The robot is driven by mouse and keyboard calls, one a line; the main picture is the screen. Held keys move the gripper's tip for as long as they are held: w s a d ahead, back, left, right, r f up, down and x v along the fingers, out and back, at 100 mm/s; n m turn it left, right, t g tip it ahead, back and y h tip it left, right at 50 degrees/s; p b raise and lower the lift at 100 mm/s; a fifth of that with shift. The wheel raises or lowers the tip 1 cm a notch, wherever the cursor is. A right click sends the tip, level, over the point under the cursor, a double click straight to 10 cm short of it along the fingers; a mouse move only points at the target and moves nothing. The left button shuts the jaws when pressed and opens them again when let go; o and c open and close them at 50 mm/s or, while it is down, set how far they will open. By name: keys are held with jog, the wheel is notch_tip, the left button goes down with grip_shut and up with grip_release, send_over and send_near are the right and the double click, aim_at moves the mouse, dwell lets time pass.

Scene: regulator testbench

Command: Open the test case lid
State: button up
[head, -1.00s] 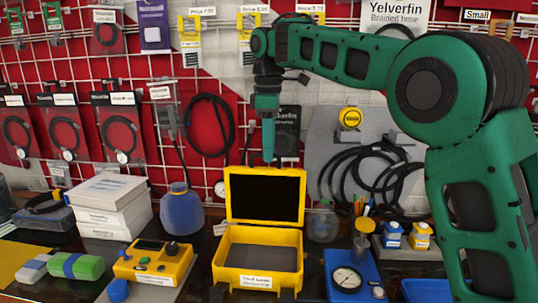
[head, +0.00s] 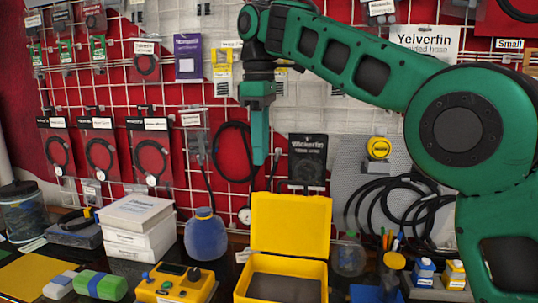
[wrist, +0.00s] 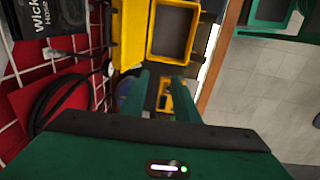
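The yellow test case stands on the bench with its lid (head: 290,226) raised upright at the back. Its body (head: 320,272) is open and shows a dark grey floor. The bottom of the picture cuts off its front. In the wrist view the case body (wrist: 153,32) and the lid (wrist: 130,38) show at the top. My gripper (head: 260,160) points down, above and behind the case's left side, and appears apart from the lid. In the wrist view my gripper (wrist: 161,98) has its two green fingers spread, with nothing held between them.
A yellow meter box (head: 176,284) and a blue bottle (head: 204,236) stand left of the case. White boxes (head: 140,228) are stacked further left. Behind is a wire grid wall with hanging cables (head: 233,150). A clear jar (head: 349,256) and small blue-and-white bottles (head: 424,274) stand right.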

jog(key=shift+c, duration=0.7)
jog(key=c, duration=0.5)
jog(key=shift+w+f+m, duration=0.15)
jog(key=shift+w+m, duration=0.2)
jog(key=shift+m, duration=0.45)
grip_shut()
jog(key=w+d+f+m+t, duration=0.1)
jog(key=w+d+m+t, duration=0.2)
jog(key=w+d+m, duration=1.05)
jog(key=a+f+m, duration=0.1)
jog(key=f, duration=0.2)
jog(key=a+f+m, duration=0.1)
jog(key=f, duration=0.2)
jog(key=a+f+m, duration=0.1)
jog(key=f, duration=0.2)
jog(key=shift+s+a, duration=0.2)
jog(key=shift+a, duration=0.2)
jog(key=shift+s+t, duration=0.1)
jog(key=shift+t, duration=0.2)
jog(key=shift+t+h, duration=0.3)
jog(key=shift+t, duration=0.3)
jog(key=shift+s+a+r, duration=0.1)
jog(key=shift+s+r, duration=0.05)
jog(key=shift+s, duration=0.7)
jog(key=shift+s+a+r, duration=0.1)
jog(key=shift+s+r, duration=0.1)
jog(key=shift+s, duration=0.7)
jog(key=shift+s+a+r, duration=0.1)
jog(key=shift+s+r, duration=0.05)
jog(key=shift+s, duration=0.7)
